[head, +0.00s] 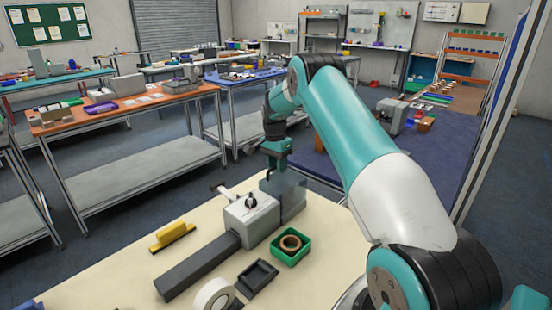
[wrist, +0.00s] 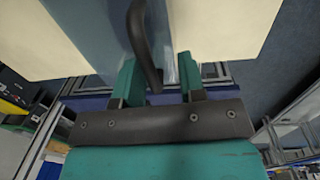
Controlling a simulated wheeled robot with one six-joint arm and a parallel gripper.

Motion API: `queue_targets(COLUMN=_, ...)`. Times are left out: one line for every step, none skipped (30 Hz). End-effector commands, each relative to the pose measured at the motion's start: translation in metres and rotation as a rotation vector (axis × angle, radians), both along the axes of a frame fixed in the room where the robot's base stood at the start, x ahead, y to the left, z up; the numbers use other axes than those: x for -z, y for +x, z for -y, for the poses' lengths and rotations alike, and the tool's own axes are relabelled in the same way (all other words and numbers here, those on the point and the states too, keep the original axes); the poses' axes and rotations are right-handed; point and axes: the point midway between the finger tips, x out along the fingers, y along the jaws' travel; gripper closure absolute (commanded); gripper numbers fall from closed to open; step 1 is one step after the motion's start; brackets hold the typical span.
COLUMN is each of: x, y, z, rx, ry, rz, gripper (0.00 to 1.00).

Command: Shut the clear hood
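The clear hood (head: 291,197) shows as a see-through grey box shape at the right end of the grey machine (head: 252,219) on the cream table. In the wrist view its bluish clear surface (wrist: 88,28) fills the upper middle. A dark curved handle (wrist: 143,45) reaches down between my fingers. My gripper (wrist: 160,80) is open around the handle, with a visible gap to the right finger. In the head view my gripper (head: 271,172) points down just above the hood. Whether a finger touches the handle, I cannot tell.
On the cream table (head: 330,265), a long dark grey bar (head: 200,268) runs from the machine. A yellow block (head: 172,236), a green tray (head: 291,247) with a brown ring, a black tray (head: 257,277) and a white roll (head: 213,296) lie around it.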

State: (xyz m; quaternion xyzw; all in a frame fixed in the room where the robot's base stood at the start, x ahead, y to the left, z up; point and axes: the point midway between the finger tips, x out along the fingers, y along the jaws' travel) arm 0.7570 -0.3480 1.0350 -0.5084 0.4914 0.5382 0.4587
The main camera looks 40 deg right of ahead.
Motion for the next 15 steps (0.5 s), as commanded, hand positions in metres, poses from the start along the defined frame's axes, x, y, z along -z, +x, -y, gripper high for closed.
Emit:
queue_targets(x=-0.003, y=0.0, z=0.0, rx=0.0, ry=-0.001, rz=0.001, gripper=0.63)
queue_targets(x=-0.005, y=0.001, z=0.0, rx=0.0, ry=-0.001, rz=0.001, gripper=0.63)
queue_targets(x=-0.009, y=0.001, z=0.0, rx=0.0, ry=-0.001, rz=0.002, gripper=0.63)
queue_targets(x=-0.012, y=0.002, z=0.0, rx=-0.001, ry=-0.002, rz=0.003, gripper=0.63)
queue_targets(x=-0.017, y=0.002, z=-0.001, rx=-0.001, ry=-0.002, rz=0.003, gripper=0.63)
queue_targets(x=-0.025, y=0.003, z=-0.001, rx=-0.002, ry=-0.002, rz=0.004, gripper=0.63)
queue_targets(x=-0.031, y=0.003, z=-0.001, rx=-0.002, ry=-0.002, rz=0.004, gripper=0.63)
queue_targets(x=-0.038, y=0.004, z=-0.001, rx=-0.002, ry=-0.002, rz=0.005, gripper=0.63)
queue_targets(x=-0.048, y=0.005, z=-0.001, rx=-0.002, ry=-0.003, rz=0.006, gripper=0.63)
queue_targets(x=-0.055, y=0.005, z=-0.001, rx=-0.001, ry=-0.002, rz=0.005, gripper=0.63)
queue_targets(x=-0.064, y=0.006, z=-0.002, rx=-0.001, ry=-0.003, rz=0.007, gripper=0.63)
queue_targets(x=-0.074, y=0.007, z=-0.002, rx=-0.001, ry=-0.003, rz=0.006, gripper=0.63)
queue_targets(x=-0.082, y=0.007, z=-0.002, rx=-0.001, ry=-0.003, rz=0.006, gripper=0.63)
queue_targets(x=-0.09, y=0.007, z=-0.002, rx=-0.002, ry=-0.002, rz=0.007, gripper=0.63)
queue_targets(x=-0.101, y=0.008, z=-0.002, rx=-0.002, ry=-0.003, rz=0.006, gripper=0.63)
